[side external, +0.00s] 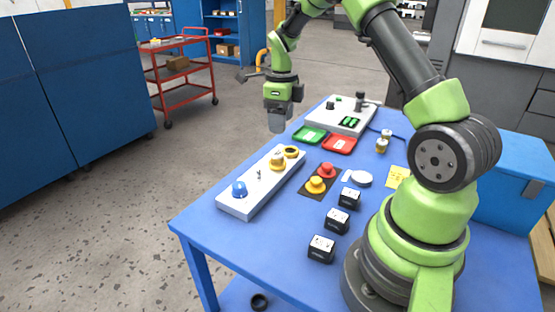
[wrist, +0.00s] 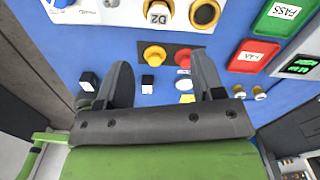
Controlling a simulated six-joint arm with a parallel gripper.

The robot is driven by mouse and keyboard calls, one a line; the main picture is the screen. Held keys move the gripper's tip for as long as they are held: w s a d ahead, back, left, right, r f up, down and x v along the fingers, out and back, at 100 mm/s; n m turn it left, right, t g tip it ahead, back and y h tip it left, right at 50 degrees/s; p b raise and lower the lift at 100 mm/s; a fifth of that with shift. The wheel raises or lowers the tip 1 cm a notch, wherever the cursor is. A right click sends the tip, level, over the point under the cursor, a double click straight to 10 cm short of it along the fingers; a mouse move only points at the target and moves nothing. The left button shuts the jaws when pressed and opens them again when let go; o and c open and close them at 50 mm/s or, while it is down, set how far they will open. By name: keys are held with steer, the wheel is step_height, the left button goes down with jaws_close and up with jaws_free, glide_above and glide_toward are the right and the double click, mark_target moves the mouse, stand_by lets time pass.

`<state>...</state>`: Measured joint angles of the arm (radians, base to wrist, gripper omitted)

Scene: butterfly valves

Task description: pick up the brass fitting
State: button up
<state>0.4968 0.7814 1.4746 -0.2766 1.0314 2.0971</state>
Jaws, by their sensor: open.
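Two small brass-coloured pieces with pale tops stand at the back right of the blue table, right of the red tray: a nearer brass piece (side external: 381,147) and a farther one (side external: 387,134). In the wrist view they show right of my fingers, as a left brass piece (wrist: 240,91) and a right one (wrist: 259,93). I cannot tell which is the named fitting. My gripper (side external: 277,124) is open and empty, raised near the table's far left edge, apart from both pieces. Its two spread fingers (wrist: 160,60) show in the wrist view.
A white button panel (side external: 250,202), green tray (side external: 310,135), red tray (side external: 340,144) and grey control box (side external: 325,117) stand on the blue table (side external: 285,218). A red-and-yellow button plate (side external: 312,192), white disc (side external: 361,179) and several black switch blocks (side external: 336,220) occupy the middle.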

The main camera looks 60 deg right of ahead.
glide_above(278, 154)
steer(key=f, duration=0.4)
steer(key=shift+s+d+f, duration=0.15)
steer(key=shift+s+f, duration=0.1)
steer(key=shift+s, duration=0.05)
steer(key=shift+w+f, duration=0.2)
steer(key=shift+f, duration=1.15)
steer(key=shift+w+f, duration=0.15)
steer(key=shift+f, duration=1.15)
steer(key=c, duration=1)
